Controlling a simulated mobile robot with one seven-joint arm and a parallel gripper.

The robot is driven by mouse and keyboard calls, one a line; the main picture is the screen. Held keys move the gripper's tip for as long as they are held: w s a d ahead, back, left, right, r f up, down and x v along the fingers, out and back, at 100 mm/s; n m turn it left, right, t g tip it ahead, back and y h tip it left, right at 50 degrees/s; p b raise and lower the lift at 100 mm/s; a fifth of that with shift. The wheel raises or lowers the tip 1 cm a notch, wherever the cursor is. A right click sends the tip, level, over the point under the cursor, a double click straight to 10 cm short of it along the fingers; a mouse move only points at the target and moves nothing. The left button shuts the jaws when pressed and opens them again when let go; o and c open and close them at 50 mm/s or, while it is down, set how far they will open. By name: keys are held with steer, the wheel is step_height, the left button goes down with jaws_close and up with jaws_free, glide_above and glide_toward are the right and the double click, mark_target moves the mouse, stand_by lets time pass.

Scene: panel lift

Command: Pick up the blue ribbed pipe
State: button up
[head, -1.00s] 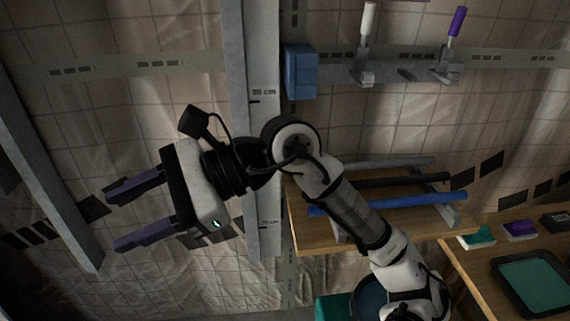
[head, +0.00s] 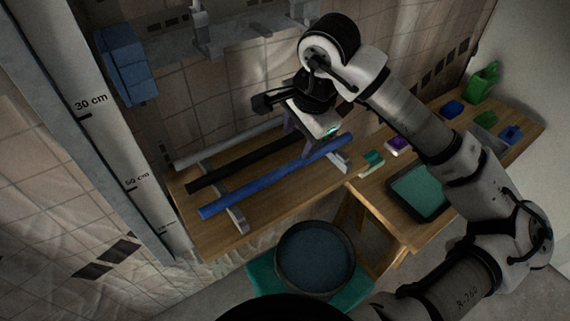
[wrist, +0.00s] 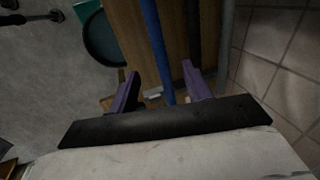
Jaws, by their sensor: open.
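The blue pipe (head: 270,180) lies at a slant across two grey supports on a wooden table, in front of a black pipe (head: 235,168) and a grey pipe (head: 228,146). My gripper (head: 300,146) hangs over the right part of the pipes, fingers pointing down. In the wrist view, the blue pipe (wrist: 157,45) runs between the two open purple fingers (wrist: 160,88), and the black pipe (wrist: 191,40) runs close to the right finger. The gripper holds nothing. I cannot tell how far the fingertips are above the pipes.
A dark round basin (head: 314,258) stands on a teal base below the table's front edge. A tray with a teal inside (head: 420,190) and small coloured items lie on the right-hand table. A blue block (head: 130,65) and a grey rail are on the wall behind.

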glide_above(289, 166)
steer(key=d, duration=0.1)
step_height(289, 166, down, 5)
steer(key=f+p, duration=0.3)
steer(key=shift+s+a+f, duration=0.2)
steer(key=shift+a+f, duration=0.1)
steer(key=shift+a, duration=0.05)
steer(key=shift+w+a+f, duration=0.1)
steer(key=shift+w+f, duration=0.05)
steer(key=shift+f, duration=0.55)
steer(key=shift+c, duration=0.3)
jaws_close()
